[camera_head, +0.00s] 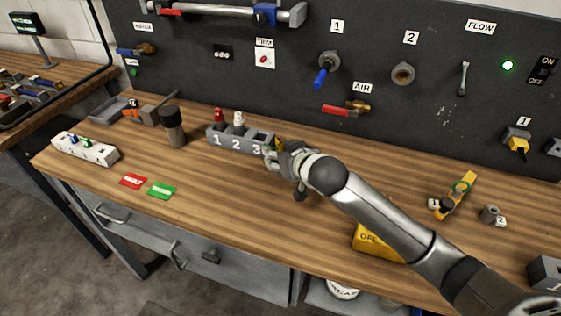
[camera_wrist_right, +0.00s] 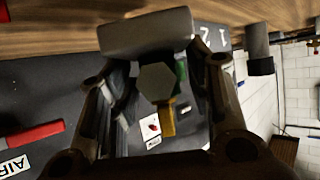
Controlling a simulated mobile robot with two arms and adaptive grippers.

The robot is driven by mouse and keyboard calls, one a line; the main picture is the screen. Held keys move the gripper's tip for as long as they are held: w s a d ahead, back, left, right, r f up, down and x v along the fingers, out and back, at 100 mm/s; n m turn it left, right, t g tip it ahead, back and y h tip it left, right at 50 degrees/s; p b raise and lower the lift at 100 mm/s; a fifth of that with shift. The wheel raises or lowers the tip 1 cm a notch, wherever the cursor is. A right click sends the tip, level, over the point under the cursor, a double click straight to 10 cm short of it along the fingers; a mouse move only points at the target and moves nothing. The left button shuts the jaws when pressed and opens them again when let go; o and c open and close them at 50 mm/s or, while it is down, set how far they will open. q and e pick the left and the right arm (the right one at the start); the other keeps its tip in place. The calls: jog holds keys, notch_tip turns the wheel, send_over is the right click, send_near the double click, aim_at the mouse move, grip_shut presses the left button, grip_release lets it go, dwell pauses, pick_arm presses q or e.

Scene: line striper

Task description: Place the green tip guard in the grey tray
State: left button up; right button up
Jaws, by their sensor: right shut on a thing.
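My right gripper (camera_head: 272,153) is at the right end of the grey numbered block (camera_head: 224,139). In the right wrist view (camera_wrist_right: 160,80) its fingers are shut on a small piece with a grey hexagonal face (camera_wrist_right: 157,83). A green part (camera_wrist_right: 181,70) and a yellow part (camera_wrist_right: 167,120) show beside it; I cannot tell whether they belong to it. A bit of green also shows at the fingertips in the head view. I cannot clearly make out the green tip guard. The grey tray (camera_head: 103,112) is at the back left. My left gripper is out of view.
Red and white pegs stand in the numbered block. A dark cylinder (camera_head: 173,127) stands between tray and block. A white block (camera_head: 85,150) with blue and green pieces, a red card (camera_head: 133,181) and a green card (camera_head: 161,191) lie left.

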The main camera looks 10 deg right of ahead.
jog(key=shift+w+f+p, duration=0.1)
jog(key=shift+f+p, duration=0.2)
jog(key=shift+f, duration=1.3)
jog(key=o, duration=0.9)
jog(key=shift+f, duration=0.2)
jog(key=o, duration=0.4)
jog(key=shift+r, duration=0.15)
